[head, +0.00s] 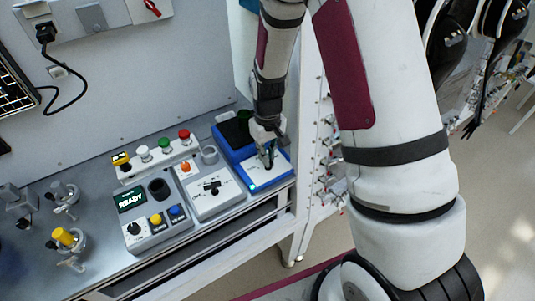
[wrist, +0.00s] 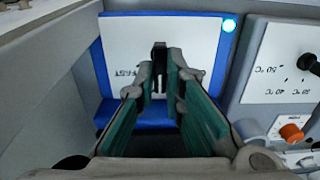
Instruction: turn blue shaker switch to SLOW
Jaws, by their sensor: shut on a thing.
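The blue shaker (head: 226,143) stands at the right end of the bench, with a white front panel that also shows in the wrist view (wrist: 190,55). Its small black switch (wrist: 158,52) stands up between my fingertips. My gripper (head: 268,160) reaches down to this panel and is shut on the switch; in the wrist view (wrist: 160,75) its green-padded fingers flank it. A FAST label (wrist: 128,73) reads upside down beside the switch. No SLOW label is readable, and the fingers hide part of the panel. A lit green lamp (wrist: 229,25) is at a panel corner.
A grey device with a black knob (head: 211,187) and orange button (wrist: 292,132) stands close beside the shaker. Further left is a console with a READY display (head: 131,199). A row of colored buttons (head: 164,142) lies behind. The bench's right edge is near the shaker.

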